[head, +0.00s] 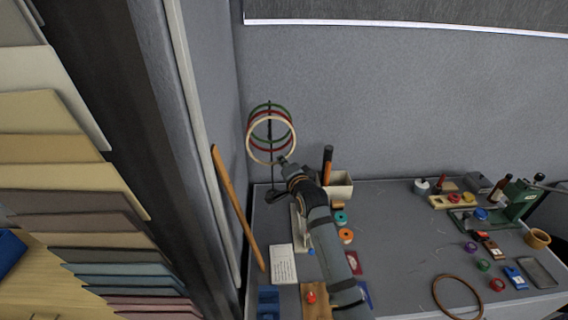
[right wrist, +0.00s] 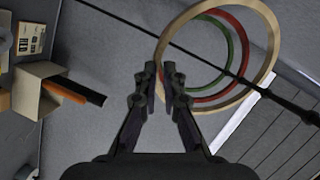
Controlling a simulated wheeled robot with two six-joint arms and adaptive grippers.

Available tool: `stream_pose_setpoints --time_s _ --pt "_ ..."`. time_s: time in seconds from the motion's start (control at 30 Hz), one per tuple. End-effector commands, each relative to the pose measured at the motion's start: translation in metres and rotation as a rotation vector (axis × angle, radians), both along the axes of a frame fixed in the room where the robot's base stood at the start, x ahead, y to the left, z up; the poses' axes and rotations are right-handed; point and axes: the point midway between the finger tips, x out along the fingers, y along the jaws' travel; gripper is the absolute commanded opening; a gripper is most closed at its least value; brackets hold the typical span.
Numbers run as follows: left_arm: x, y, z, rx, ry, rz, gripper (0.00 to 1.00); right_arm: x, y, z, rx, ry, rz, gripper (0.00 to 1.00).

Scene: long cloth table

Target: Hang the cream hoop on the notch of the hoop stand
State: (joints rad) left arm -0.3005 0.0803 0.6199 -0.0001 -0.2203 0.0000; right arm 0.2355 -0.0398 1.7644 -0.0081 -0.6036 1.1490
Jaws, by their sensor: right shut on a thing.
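The cream hoop (head: 248,141) is upright in front of the hoop stand (head: 269,108), a thin dark pole on a dark base. My right gripper (head: 283,161) is shut on its lower right rim; the rim also passes between the fingertips in the right wrist view (right wrist: 160,72). A green hoop (head: 268,104) and a red hoop (right wrist: 237,80) are at the stand behind it. In both views the cream hoop overlaps the pole; I cannot tell whether it touches the stand. The notch is too small to make out. My left gripper is not in view.
A tan box (head: 341,187) with dark and orange handles stands just right of my right arm. A long wooden stick (head: 232,200) leans at the table's left end. A brown ring (head: 436,293) and several small tools lie on the right. The table middle is fairly clear.

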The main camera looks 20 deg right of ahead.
Motion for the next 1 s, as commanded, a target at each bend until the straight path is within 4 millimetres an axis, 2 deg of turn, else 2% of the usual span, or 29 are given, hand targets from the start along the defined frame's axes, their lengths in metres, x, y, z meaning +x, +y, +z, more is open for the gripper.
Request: stream_pose_setpoints --time_s 0.17,0.2,0.37,0.67,0.77,1.0 --pt "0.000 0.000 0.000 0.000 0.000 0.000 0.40 0.000 0.000 -0.001 0.000 0.003 0.000 0.00" --pt "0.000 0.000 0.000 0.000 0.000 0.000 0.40 0.000 0.000 -0.001 0.000 0.003 0.000 0.11" --pt "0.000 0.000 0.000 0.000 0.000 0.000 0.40 0.000 0.000 -0.001 0.000 0.002 0.000 0.33" --pt "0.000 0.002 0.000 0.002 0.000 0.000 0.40 -0.001 0.000 0.000 0.000 0.001 0.000 0.34" --pt "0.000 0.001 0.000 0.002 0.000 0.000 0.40 -0.011 0.000 0.001 0.000 0.001 0.000 0.34" --pt "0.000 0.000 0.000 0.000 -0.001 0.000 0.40 -0.066 -0.001 0.010 0.001 0.002 -0.001 0.34"
